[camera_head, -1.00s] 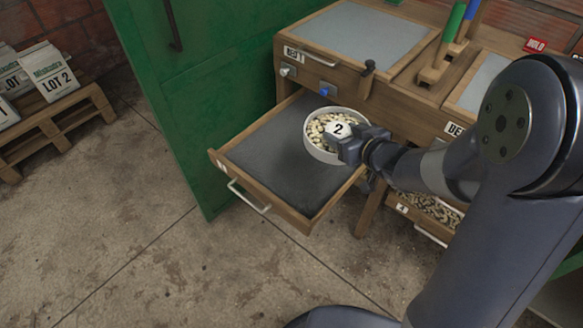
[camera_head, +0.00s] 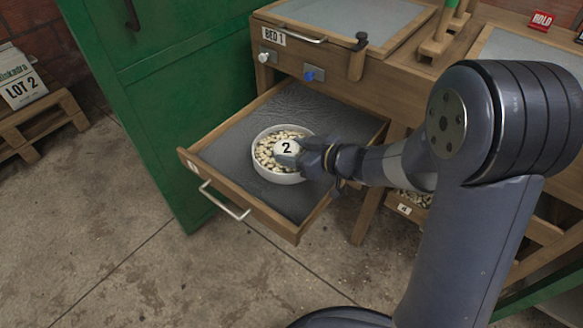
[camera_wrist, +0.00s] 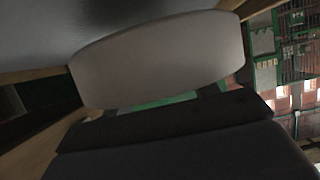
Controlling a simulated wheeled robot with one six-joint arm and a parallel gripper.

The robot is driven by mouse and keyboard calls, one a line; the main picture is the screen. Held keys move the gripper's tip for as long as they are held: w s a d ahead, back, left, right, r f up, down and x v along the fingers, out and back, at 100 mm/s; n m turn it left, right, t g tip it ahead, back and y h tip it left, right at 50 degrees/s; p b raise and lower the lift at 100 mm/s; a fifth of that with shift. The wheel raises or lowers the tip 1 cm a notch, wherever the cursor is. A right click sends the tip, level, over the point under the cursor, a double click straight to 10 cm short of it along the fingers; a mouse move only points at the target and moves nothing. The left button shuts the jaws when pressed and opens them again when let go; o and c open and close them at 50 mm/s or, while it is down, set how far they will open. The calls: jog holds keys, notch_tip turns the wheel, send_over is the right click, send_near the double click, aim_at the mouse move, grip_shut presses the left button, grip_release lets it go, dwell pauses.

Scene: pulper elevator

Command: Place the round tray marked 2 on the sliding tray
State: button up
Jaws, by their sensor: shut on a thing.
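The round tray marked 2 (camera_head: 262,165) is a white, shallow round dish filled with pale beans, with a round label 2 near its middle. It is over the middle of the pulled-out sliding tray (camera_head: 225,150), a dark grey surface in a wooden frame. Whether it touches the surface is hard to tell. My gripper (camera_head: 304,158) is shut on the round tray's right side. In the wrist view a large pale curved wall, likely the round tray (camera_wrist: 160,60), fills the upper middle and hides most of what lies beyond.
A green cabinet (camera_head: 165,100) is close on the left. The sliding tray's metal handle (camera_head: 223,202) sticks out in front. Concrete floor (camera_head: 120,250) is clear.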

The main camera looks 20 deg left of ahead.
notch_tip(320, 180, down, 5)
jog(key=shift+r+b, duration=0.1)
jog(key=shift+b, duration=1)
jog(key=shift+f, duration=0.25)
jog(key=o, duration=1.2)
jog(key=shift+r, duration=0.1)
jog(key=shift+r, duration=0.2)
jog(key=p+v, duration=0.4)
jog(key=v, duration=0.6)
jog(key=shift+s+d, duration=0.1)
jog(key=shift+d, duration=0.15)
jog(key=shift+s+d+r, duration=0.25)
jog(key=shift+s+d, duration=0.1)
jog(key=shift+d, duration=0.3)
